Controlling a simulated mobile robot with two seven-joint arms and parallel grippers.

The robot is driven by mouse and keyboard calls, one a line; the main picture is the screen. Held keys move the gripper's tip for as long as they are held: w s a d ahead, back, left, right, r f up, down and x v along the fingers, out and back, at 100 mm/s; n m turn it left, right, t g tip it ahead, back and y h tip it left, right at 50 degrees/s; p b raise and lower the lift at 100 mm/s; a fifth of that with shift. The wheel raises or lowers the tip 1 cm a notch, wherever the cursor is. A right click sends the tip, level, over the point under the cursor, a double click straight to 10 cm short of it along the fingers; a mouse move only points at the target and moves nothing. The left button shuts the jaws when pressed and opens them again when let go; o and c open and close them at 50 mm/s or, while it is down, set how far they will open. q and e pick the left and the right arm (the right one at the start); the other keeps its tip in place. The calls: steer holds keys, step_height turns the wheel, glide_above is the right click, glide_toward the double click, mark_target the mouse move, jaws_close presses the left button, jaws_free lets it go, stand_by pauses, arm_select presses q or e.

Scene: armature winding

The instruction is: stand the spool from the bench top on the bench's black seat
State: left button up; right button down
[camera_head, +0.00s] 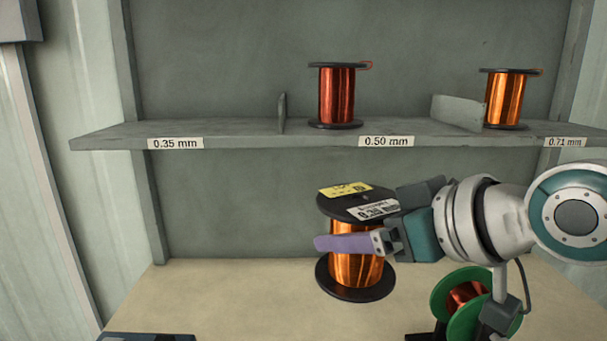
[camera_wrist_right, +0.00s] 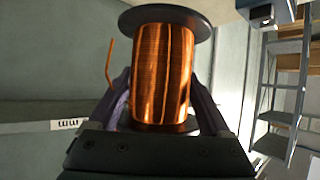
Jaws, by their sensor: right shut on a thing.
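A spool of copper wire (camera_head: 356,270) with black flanges is in the head view, just right of the middle. A yellow label and a white printed label show on its top. My right gripper (camera_head: 350,243) reaches in from the right and is shut around its wound barrel, a purple finger across the front. The right wrist view shows the same spool (camera_wrist_right: 163,70) between both fingers, with a loose wire end at its left. The spool is roughly upright, slightly tilted; I cannot tell if its lower flange touches the bench top (camera_head: 230,300). My left gripper is out of view. I cannot identify the black seat with certainty.
A shelf (camera_head: 225,130) above holds a dark red spool (camera_head: 337,95) and a copper spool (camera_head: 503,98). A green-flanged spool (camera_head: 440,293) stands at the lower right. A dark object (camera_head: 150,337) is cut off at the lower left. The bench's left-middle is clear.

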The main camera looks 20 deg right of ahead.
steer(key=a+f+b, duration=0.1)
steer(key=f+b, duration=0.2)
steer(key=f, duration=0.3)
steer(key=a+f+b, duration=0.2)
steer(key=f+b, duration=0.2)
steer(key=f, duration=0.2)
steer(key=a+f+b, duration=0.2)
steer(key=f+b, duration=0.1)
steer(key=f, duration=0.3)
steer(key=shift+w+b, duration=0.4)
steer(key=shift+f, duration=0.1)
steer(key=shift+f+b, duration=0.35)
steer(key=shift+f, duration=0.15)
steer(key=shift+c, duration=0.9)
jaws_free()
steer(key=shift+o, duration=0.9)
steer(key=shift+f, duration=0.1)
